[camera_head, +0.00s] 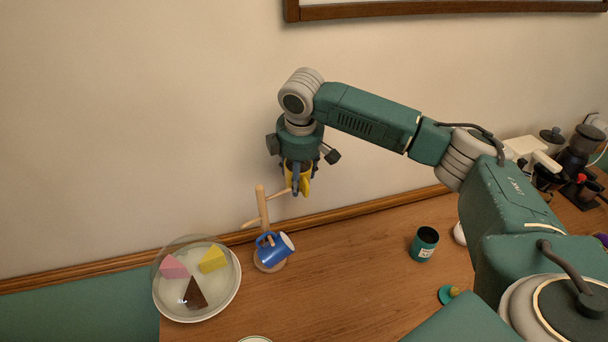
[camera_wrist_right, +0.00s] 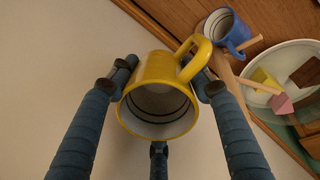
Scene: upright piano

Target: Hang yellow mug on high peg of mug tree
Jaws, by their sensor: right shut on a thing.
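The yellow mug (camera_head: 305,186) is held in my right gripper (camera_head: 298,180), just right of the top of the mug tree. In the wrist view the mug (camera_wrist_right: 150,72) sits between the fingers of the gripper (camera_wrist_right: 165,84), its open mouth toward the camera and its handle at upper right. The wooden mug tree (camera_head: 263,208) stands on the counter. One high peg points right, with its tip close to the mug; I cannot tell if they touch. A blue mug (camera_head: 268,253) hangs tilted low on the tree. My left gripper is not in view.
A plate (camera_head: 230,302) with cake pieces under a clear dome stands left of the tree. The wall is close behind. The counter between tree and canister is clear.

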